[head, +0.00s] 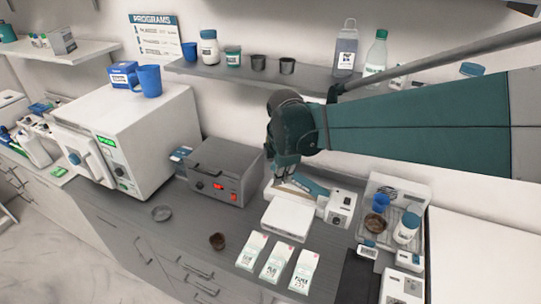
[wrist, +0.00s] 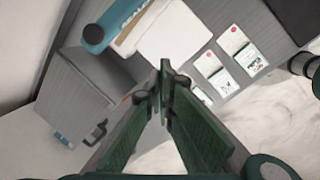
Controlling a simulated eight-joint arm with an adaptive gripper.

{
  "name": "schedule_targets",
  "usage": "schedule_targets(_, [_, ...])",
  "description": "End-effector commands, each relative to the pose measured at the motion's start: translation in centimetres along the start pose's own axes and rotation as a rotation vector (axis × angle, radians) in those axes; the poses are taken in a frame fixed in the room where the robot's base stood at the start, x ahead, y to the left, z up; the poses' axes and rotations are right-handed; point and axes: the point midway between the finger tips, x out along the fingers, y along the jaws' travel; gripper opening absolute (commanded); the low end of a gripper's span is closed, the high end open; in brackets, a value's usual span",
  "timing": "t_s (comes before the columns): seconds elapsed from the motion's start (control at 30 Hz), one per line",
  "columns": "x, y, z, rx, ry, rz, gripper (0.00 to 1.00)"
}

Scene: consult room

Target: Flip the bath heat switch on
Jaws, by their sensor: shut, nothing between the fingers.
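The grey water bath (head: 226,160) stands on the counter in the head view. Its front panel has a dark knob, a lit red display (head: 219,186) and small red marks at the right, one of which may be the heat switch. I cannot read the switch's position. My gripper (head: 284,176) is shut and empty, pointing down to the right of the bath, above the white device. In the wrist view the closed fingers (wrist: 164,72) meet at the middle. A grey box (wrist: 72,100), likely the bath, is at the left there; the fingers hide part of its front.
A white device with a blue-grey lever (head: 290,221) is under my gripper. Pouches (head: 273,262) lie in front of it. A white autoclave (head: 135,130) stands left of the bath. A shelf (head: 210,73) with bottles hangs above. A small brown cup (head: 217,241) stands before the bath.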

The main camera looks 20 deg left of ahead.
Motion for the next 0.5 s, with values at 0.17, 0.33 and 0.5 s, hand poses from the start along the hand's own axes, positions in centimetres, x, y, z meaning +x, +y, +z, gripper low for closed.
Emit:
schedule_targets(0.17, [1.8, 2.5, -4.3, -0.179, 0.008, -0.026, 0.0])
schedule_targets(0.33, [3.7, 4.4, -8.5, -0.348, 0.017, -0.05, 0.0])
schedule_targets(0.5, [5.7, 5.9, -12.9, -0.516, 0.026, -0.074, 0.0])
